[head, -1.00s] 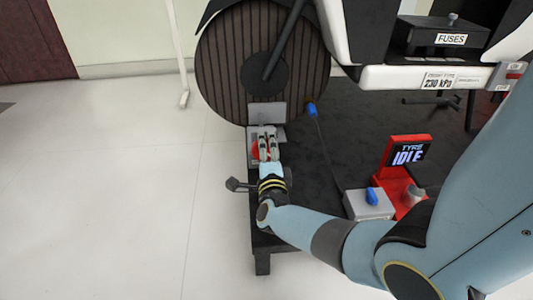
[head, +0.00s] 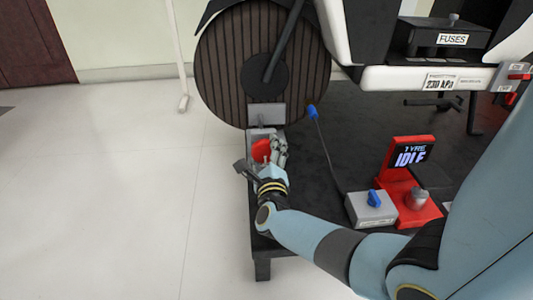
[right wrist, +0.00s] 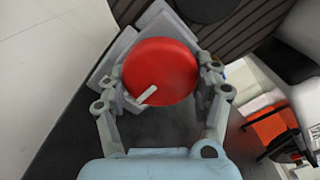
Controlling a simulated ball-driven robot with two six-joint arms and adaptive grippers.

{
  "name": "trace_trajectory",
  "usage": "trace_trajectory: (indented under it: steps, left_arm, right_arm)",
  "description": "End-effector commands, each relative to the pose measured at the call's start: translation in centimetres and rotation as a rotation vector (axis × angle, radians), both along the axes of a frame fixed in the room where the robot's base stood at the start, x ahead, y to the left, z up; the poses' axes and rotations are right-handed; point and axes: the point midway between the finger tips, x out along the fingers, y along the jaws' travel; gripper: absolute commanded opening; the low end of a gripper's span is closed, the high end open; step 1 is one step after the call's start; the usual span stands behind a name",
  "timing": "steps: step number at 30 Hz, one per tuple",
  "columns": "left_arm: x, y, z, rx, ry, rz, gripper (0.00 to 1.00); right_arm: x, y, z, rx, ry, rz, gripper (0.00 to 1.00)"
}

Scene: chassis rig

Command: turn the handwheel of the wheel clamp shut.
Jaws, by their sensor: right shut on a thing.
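The wheel clamp's red handwheel (right wrist: 170,68) sits between the fingers of my right gripper (right wrist: 168,90) in the right wrist view. It is a round red disc with a short pale bar across its lower left. In the head view the handwheel (head: 261,150) shows in part beside my right gripper (head: 274,152), whose fingers hide the rest. The fingers are shut on it from both sides. The grey clamp (head: 266,116) stands at the foot of the large dark wheel (head: 230,60). My left gripper is not in view.
To the right stand a red tyre station (head: 412,180) with a screen reading IDLE and a grey box (head: 370,207) with a blue knob. A blue-tipped hose or lever (head: 313,112) rises nearby. Pale floor (head: 120,200) lies clear at left.

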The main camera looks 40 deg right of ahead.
Motion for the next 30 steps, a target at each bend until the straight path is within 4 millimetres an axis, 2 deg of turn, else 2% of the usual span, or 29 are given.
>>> trace_trajectory:
  steps: [19, 20, 21, 25, 30]
  left_arm:
    - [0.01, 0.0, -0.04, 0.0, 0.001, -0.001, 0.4]
    - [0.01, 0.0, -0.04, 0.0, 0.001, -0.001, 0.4]
    - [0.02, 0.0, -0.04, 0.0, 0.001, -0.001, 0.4]
    - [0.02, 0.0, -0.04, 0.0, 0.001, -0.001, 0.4]
    - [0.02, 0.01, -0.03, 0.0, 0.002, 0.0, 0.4]
  right_arm:
    - [-0.22, 0.1, -0.39, 0.049, -0.021, -0.001, 0.34]
    - [-0.22, 0.1, -0.39, 0.048, -0.021, -0.001, 0.69]
    - [-0.22, 0.1, -0.39, 0.048, -0.021, -0.001, 0.74]
    - [-0.15, 0.07, -0.28, 0.047, -0.023, -0.001, 0.9]
    - [-0.08, 0.05, -0.16, 0.045, -0.024, 0.0, 0.9]
